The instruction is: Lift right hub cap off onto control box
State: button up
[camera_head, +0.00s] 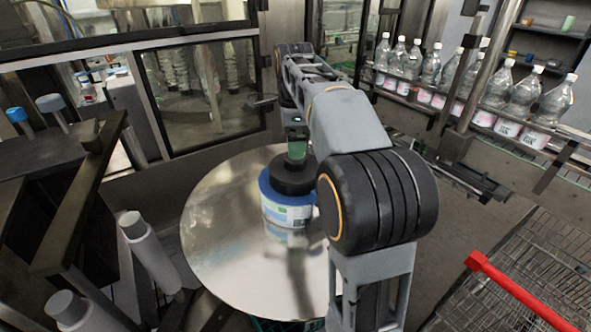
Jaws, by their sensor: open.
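A blue reel (270,203) with a white and green label stands on a round shiny metal table (215,235). A black round hub cap (288,182) sits on top of the reel, with a dark green and black upright knob (297,140) at its centre. My arm passes in front and hides the right side of the reel and table. I see only one hub cap, and I cannot pick out a control box.
Several clear bottles (430,68) stand in a line at the back right. A wire cart with a red handle (515,290) is at the lower right. White cylinders (150,250) and dark machine frames crowd the left. The table's left part is clear.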

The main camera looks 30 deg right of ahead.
aim_at(295, 168)
jog(key=shift+s+f+p, duration=0.1)
jog(key=shift+f+p, duration=0.35)
jog(key=shift+f, duration=2.1)
jog(key=c, duration=1.1)
